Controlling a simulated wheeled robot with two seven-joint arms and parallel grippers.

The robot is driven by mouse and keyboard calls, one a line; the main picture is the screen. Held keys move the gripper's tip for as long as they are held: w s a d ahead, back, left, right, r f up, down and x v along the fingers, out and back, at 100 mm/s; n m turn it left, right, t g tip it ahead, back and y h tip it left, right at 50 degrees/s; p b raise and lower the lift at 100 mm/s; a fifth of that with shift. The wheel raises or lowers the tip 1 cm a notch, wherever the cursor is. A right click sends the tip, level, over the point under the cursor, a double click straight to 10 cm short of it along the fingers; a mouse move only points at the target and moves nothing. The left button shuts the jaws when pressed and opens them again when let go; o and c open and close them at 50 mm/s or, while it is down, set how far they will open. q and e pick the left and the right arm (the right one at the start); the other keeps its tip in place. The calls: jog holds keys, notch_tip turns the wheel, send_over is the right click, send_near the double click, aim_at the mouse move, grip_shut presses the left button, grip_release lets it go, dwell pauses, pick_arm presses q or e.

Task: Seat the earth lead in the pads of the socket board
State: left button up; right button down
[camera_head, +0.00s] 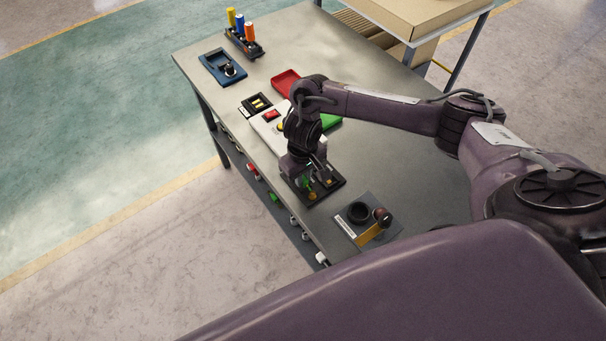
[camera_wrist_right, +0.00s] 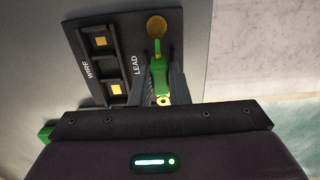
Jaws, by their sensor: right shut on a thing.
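A black board (camera_head: 333,181) marked WIRE and LEAD, which looks like the socket board, lies at the table's near left edge. The right wrist view shows it too (camera_wrist_right: 84,52), with two square gold pads (camera_wrist_right: 101,41) in recesses and a round gold disc (camera_wrist_right: 156,26). My right gripper (camera_head: 317,183) points down over this board. Its fingers (camera_wrist_right: 161,88) are shut on the green earth lead (camera_wrist_right: 158,74). A gold ring end (camera_wrist_right: 163,100) shows between the fingers; the lead's other end points toward the disc. Whether the lead touches the board is hidden. My left gripper is out of view.
A grey plate (camera_head: 348,227) with a black ring and a brown-knobbed tool lies nearer me. Beyond the gripper are a red tray (camera_head: 285,83), a green tray (camera_head: 331,121), a small black block (camera_head: 256,104), a blue fixture (camera_head: 222,67) and coloured cylinders (camera_head: 240,27).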

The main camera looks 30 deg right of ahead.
jog(key=shift+f, duration=0.65)
dwell(0.3)
jog(key=c, duration=0.9)
grip_release()
jog(key=shift+r, duration=0.1)
notch_tip(320, 180, up, 7)
jog(key=p, duration=0.8)
